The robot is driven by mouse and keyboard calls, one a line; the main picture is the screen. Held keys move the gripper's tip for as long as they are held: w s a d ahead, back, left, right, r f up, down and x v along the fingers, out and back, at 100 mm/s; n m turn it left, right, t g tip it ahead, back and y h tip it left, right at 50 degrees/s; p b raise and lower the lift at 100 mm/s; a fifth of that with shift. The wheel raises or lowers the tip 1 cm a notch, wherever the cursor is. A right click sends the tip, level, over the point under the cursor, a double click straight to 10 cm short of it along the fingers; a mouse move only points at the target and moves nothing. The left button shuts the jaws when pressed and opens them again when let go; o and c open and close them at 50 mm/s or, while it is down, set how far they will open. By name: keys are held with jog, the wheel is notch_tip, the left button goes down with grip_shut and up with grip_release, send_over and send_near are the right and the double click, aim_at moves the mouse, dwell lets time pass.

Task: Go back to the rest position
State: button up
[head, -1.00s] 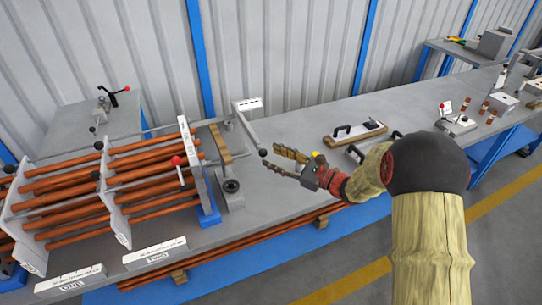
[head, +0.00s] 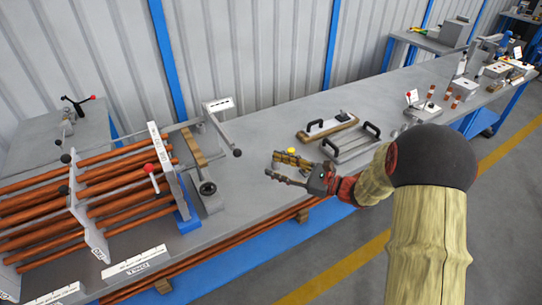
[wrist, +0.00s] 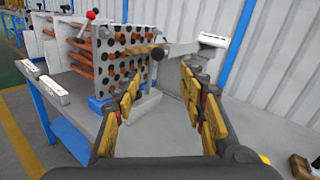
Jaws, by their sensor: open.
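My gripper (head: 280,166) is open and empty in the head view, above the front part of the grey workbench (head: 245,150). Its yellow-padded fingers point left, toward the rack of copper-coloured rods (head: 90,200), and stay apart from it. In the wrist view my gripper (wrist: 160,90) shows two spread fingers with nothing between them. Beyond them stands the perforated plate (wrist: 125,60) with rod ends in some of its holes.
A lever arm with a black knob (head: 237,153) reaches out left of my gripper. Handled fixtures (head: 352,143) lie on the bench behind it. A red-knobbed device (head: 420,110) stands further right.

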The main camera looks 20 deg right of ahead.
jog(key=s+a+f+n+g, duration=0.3)
jog(key=s+f+g, duration=0.1)
jog(key=s+f, duration=0.15)
jog(key=s+a+f+n+g+h, duration=0.2)
jog(key=s+n+g+h, duration=0.45)
jog(key=s, duration=0.85)
jog(key=s+d+r+n+t+h, duration=0.2)
jog(key=s+d+r+n+h, duration=0.3)
jog(key=s+r+n+h, duration=0.5)
notch_tip(320, 180, up, 7)
jog(key=a+n+t+y, duration=0.2)
jog(key=a+n+y, duration=0.1)
jog(key=n, duration=0.2)
jog(key=shift+w+f, duration=0.15)
jog(key=shift+w, duration=0.05)
